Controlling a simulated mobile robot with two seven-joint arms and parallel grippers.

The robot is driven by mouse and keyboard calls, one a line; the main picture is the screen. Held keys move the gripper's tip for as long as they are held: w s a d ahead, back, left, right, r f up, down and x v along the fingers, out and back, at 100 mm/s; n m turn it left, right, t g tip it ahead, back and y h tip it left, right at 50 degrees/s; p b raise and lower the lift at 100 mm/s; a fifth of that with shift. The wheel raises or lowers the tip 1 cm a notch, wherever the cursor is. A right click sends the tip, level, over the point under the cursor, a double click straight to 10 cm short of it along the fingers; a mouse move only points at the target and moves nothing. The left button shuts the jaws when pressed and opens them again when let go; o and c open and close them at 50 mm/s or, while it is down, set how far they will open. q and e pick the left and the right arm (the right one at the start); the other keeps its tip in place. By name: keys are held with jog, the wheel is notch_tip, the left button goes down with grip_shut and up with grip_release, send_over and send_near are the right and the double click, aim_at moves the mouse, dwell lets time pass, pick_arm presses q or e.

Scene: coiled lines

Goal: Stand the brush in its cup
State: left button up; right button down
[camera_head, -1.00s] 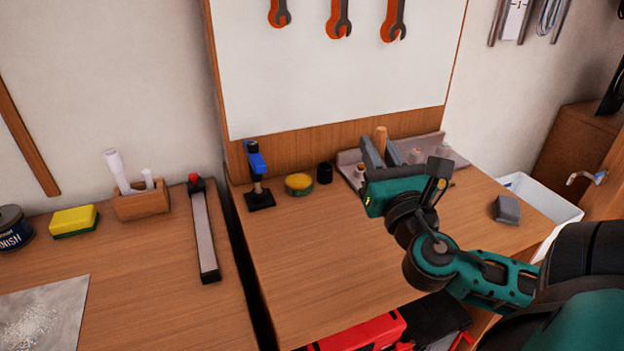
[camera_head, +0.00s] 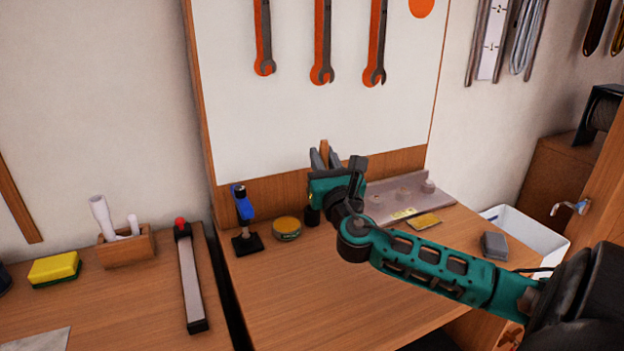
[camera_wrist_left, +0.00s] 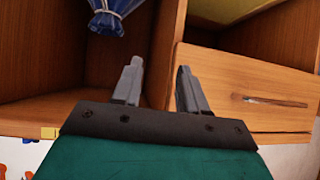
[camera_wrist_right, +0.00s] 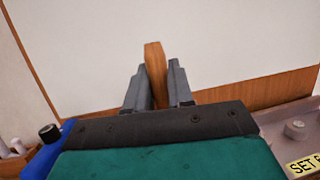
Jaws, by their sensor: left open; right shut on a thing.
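My right gripper (camera_head: 324,157) is shut on the wooden handle of the brush (camera_head: 324,146), which stands roughly upright between the fingers. The handle (camera_wrist_right: 154,70) also shows in the right wrist view, with slight tilt; the brush's lower end is hidden behind the gripper. A small black cup (camera_head: 312,216) stands on the bench just right of a round yellow tin, partly covered by my right gripper, which is above it in the picture. I cannot tell whether the brush touches the cup. My left gripper (camera_wrist_left: 157,85) is open and empty, in front of wooden compartments and a drawer.
The yellow tin (camera_head: 287,229) and a blue tool on a black stand (camera_head: 243,220) are left of the cup. A grey tray (camera_head: 447,200) with pegs, a yellow pad (camera_head: 424,221) and a grey block (camera_head: 495,245) are right. The bench front is clear.

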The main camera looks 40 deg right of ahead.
jog(key=w, duration=0.1)
jog(key=w+d, duration=0.1)
jog(key=w, duration=0.2)
jog(key=shift+w+d, duration=0.25)
jog(key=shift+w, duration=0.1)
jog(key=shift+w+f+b, duration=0.1)
jog(key=shift+f+b, duration=0.2)
jog(key=shift+f, duration=0.35)
notch_tip(320, 180, down, 5)
jog(key=shift+f+b, duration=0.1)
jog(key=shift+b, duration=0.65)
jog(key=shift+w+f, duration=0.1)
jog(key=shift+f, duration=0.2)
jog(key=shift+f+b, duration=0.5)
jog(key=shift+f, duration=0.1)
jog(key=c, duration=1)
grip_release()
jog(key=shift+r, duration=0.15)
